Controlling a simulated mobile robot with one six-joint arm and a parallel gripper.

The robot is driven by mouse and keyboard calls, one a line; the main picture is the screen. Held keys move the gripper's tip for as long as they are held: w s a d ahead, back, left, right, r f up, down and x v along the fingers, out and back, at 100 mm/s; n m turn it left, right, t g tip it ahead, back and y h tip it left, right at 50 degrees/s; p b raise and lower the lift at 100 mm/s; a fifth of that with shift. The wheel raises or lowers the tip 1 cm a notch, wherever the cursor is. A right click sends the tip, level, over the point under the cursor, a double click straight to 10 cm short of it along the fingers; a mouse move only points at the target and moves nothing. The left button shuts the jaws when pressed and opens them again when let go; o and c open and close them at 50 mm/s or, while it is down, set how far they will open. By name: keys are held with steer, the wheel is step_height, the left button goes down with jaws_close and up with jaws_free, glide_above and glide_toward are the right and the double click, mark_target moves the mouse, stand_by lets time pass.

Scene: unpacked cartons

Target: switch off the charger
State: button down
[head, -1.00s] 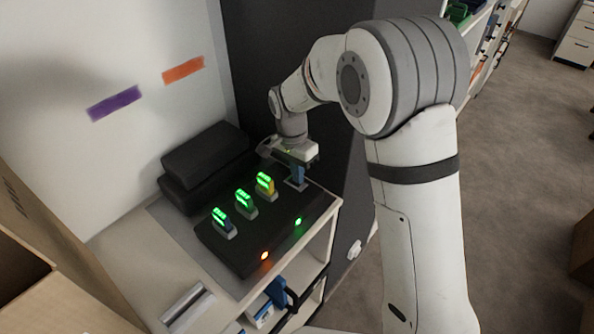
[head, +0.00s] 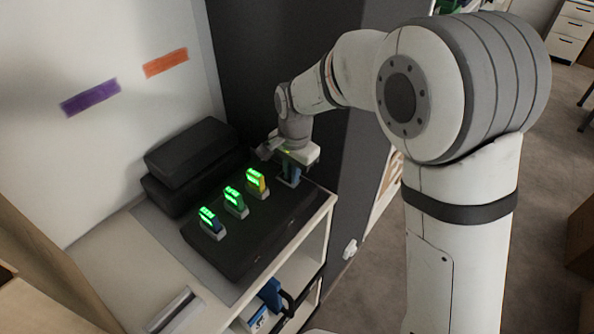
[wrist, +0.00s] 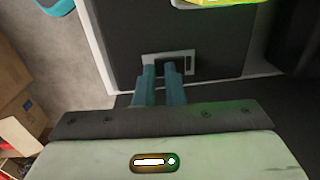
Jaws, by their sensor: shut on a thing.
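The charger (head: 250,237) is a low black box on the shelf top, and its dark top also shows in the wrist view (wrist: 120,50). My gripper (head: 290,180) points down at the charger's far right end. In the wrist view its two teal fingers (wrist: 168,72) reach into a grey-framed recess (wrist: 187,58), closed on what looks like the switch, mostly hidden between them. No lights show on the charger's front edge.
Two stacked black cases (head: 190,150) lie behind the charger against the wall. A dark panel (head: 300,60) rises beyond the gripper. Blue items (head: 270,295) lie on the shelf below.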

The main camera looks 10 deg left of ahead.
steer(key=shift+d+f, duration=0.15)
steer(key=shift+f, duration=0.3)
steer(key=shift+w+a+r, duration=0.2)
steer(key=shift+a, duration=0.6)
steer(key=shift+p, duration=0.3)
step_height(320, 180, up, 15)
steer(key=p, duration=0.1)
steer(key=shift+d+f+p, duration=0.2)
steer(key=shift+d+p, duration=0.1)
steer(key=shift+d, duration=0.15)
steer(key=shift+d, duration=0.1)
steer(key=s+d+r+n+t, duration=0.1)
steer(key=s+d, duration=0.3)
steer(key=d, duration=0.8)
steer(key=s+d+r+n+t, duration=0.15)
steer(key=s+d, duration=0.35)
steer(key=d, duration=0.7)
steer(key=s+d+f+n+h, duration=0.1)
steer(key=s+d+f+n, duration=0.1)
steer(key=s+d+f, duration=0.2)
steer(key=s+d, duration=0.3)
steer(key=shift+s+f, duration=0.2)
steer(key=shift+s, duration=0.15)
